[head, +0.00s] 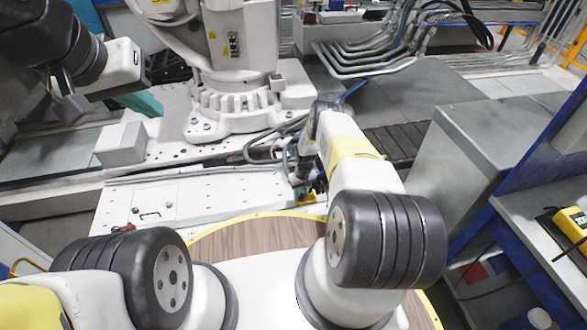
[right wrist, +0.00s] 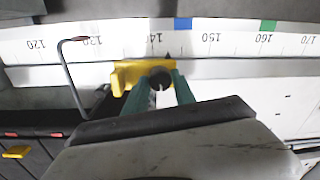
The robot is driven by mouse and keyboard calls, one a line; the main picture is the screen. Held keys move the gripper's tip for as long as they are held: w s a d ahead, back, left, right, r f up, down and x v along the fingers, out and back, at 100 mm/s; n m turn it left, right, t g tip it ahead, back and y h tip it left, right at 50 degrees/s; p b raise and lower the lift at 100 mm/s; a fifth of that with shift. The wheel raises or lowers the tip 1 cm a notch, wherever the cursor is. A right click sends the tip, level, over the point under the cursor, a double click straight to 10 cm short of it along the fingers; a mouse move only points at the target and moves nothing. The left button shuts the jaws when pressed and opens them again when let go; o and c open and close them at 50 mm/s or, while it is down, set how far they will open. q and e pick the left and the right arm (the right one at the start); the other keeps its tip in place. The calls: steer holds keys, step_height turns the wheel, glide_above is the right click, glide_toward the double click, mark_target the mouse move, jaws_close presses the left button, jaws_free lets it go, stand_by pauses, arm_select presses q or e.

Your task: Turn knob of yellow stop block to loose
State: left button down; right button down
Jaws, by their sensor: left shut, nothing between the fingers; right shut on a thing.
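The yellow stop block (right wrist: 127,72) sits on the edge of a numbered white scale, close to the 140 mark in the right wrist view. Its dark round knob (right wrist: 160,77) is between the teal fingers of my right gripper (right wrist: 162,88), which are shut on it. In the head view a small part of the yellow block (head: 311,197) shows below my right gripper (head: 303,187). My forearm and wrist hide much of that spot. My left gripper (head: 148,104) is shut and empty at the upper left, away from the block.
The white scale (right wrist: 210,42) carries blue and green marks. A bent metal handle (right wrist: 72,75) stands left of the block. A large white robot base (head: 235,105) stands behind on the track. A grey cabinet (head: 480,150) is on the right. A wooden round top (head: 255,238) lies in front.

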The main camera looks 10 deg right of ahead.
mark_target(301, 195)
steer(key=n, duration=0.5)
steer(key=shift+w+n, duration=0.1)
steer(key=shift+n, duration=0.2)
stand_by(0.4)
steer(key=c, duration=1)
jaws_free()
steer(key=shift+c, duration=0.2)
step_height(301, 195, up, 8)
steer(key=shift+w+d+f, duration=0.1)
steer(key=shift+d, duration=0.05)
